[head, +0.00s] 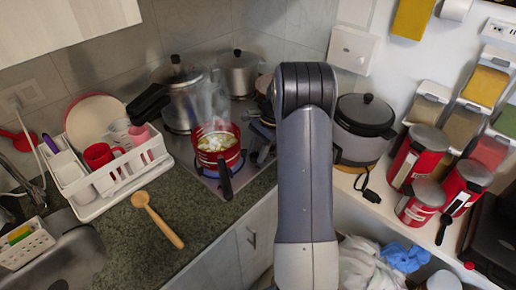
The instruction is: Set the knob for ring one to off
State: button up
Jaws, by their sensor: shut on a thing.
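A stove (201,172) is set in the counter at the middle of the head view. A red pot (211,158) with pale food in it stands on its front-left ring, with steam above. The pot's dark handle (225,182) points toward me. A blue glow of flame shows beside the pot's base. The knob for ring one cannot be made out. My arm covers the stove's right side. My gripper does not show; my own arm hides that area.
A white dish rack (106,180) and a wooden spoon (158,219) lie on the counter to the left. A rice cooker (364,128), red cans (418,156) and spice dispensers (428,103) are at the right.

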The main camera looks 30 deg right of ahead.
jog(key=shift+n+g, duration=0.4)
jog(key=shift+n, duration=0.5)
jog(key=shift+f, duration=0.1)
jog(key=o, duration=1)
